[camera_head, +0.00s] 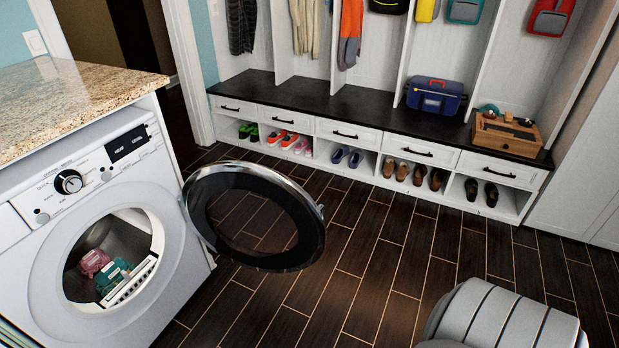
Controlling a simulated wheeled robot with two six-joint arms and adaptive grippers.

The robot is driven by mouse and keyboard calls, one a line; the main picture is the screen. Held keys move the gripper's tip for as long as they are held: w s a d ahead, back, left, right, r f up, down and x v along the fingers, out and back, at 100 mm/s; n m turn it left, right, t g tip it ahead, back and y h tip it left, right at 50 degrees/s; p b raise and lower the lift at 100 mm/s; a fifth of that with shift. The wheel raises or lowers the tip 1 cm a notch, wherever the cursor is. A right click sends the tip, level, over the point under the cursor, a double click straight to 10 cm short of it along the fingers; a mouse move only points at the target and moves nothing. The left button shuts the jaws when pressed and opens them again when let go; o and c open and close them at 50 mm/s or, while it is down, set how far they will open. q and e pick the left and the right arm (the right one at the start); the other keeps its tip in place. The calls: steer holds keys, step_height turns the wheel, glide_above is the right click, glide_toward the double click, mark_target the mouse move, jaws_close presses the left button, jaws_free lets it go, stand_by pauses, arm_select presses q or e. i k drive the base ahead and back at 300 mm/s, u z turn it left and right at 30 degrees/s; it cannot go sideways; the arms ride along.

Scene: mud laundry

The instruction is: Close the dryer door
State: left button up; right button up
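The white dryer (52,258) stands at the left under a granite counter. Its round door (311,213), a dark ring with a chrome rim and glass, is swung wide open to the right, out over the floor. The round opening shows the drum, with a pink item (95,262) and a teal item (115,274) inside. A grey ribbed rounded part, likely of my own arm, shows at the bottom right edge. Neither gripper's fingers are in view.
A granite counter (70,95) covers the dryer. A bench (340,112) with drawers and shoe cubbies runs along the back, with a blue toolbox (435,97) and a wooden box (506,134) on it. The dark plank floor (375,265) is clear right of the door.

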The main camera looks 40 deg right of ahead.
mark_target(308, 219)
steer(key=z, duration=2.35)
steer(key=i, duration=3.8)
steer(key=u, duration=4.05)
steer(key=i, duration=0.45)
steer(key=u, duration=1.1)
steer(key=k, duration=0.3)
steer(key=z, duration=0.05)
